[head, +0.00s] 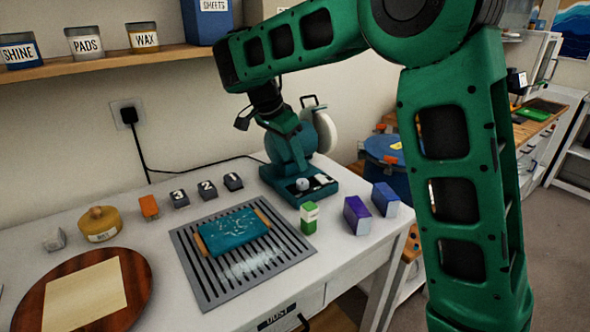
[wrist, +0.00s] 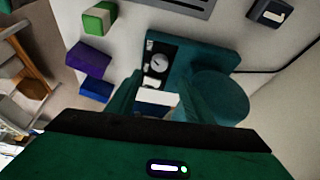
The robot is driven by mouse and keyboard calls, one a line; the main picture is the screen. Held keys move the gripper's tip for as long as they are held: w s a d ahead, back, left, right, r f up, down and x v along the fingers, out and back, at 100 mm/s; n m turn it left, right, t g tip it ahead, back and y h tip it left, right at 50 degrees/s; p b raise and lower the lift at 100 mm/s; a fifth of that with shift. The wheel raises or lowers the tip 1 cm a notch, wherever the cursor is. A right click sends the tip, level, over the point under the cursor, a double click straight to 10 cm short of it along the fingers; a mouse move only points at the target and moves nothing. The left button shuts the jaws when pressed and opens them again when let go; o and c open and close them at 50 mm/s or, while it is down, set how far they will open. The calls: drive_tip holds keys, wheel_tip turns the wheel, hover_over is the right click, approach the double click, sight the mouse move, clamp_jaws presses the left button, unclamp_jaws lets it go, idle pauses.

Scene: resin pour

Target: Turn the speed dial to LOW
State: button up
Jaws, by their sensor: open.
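The speed dial is a small round pale knob (head: 302,184) on the dark panel at the front of the teal polishing machine (head: 325,188). In the wrist view the dial (wrist: 157,63) shows a pale face with a dark mark; its setting words are too small to read. My gripper (head: 283,128) is above the machine's base, close to its body. In the wrist view my gripper (wrist: 157,98) has its two fingers apart, with a white part of the panel showing between them. The dial lies just beyond the fingertips, apart from them.
The machine's white wheel (head: 325,130) stands behind my gripper. A slotted grey tray (head: 195,275) holds a blue slab (head: 235,236). A cord runs along the wall.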

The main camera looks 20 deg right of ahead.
drive_tip(key=shift+v, duration=1)
drive_tip(key=shift+d, duration=0.1)
drive_tip(key=s+d+n+g+y, duration=0.15)
drive_tip(key=s+d+n, duration=0.25)
drive_tip(key=s+d, duration=1.5)
drive_tip(key=s+d+f+n+y, duration=0.1)
drive_tip(key=s+f, duration=0.3)
drive_tip(key=s, duration=0.5)
drive_tip(key=s+d+f+n+y, duration=0.1)
drive_tip(key=s+f, duration=0.3)
drive_tip(key=s, duration=0.6)
drive_tip(key=shift+f+n+y, duration=0.15)
drive_tip(key=shift+n+y, duration=0.3)
drive_tip(key=shift+n, duration=0.15)
drive_tip(key=shift+d, duration=0.1)
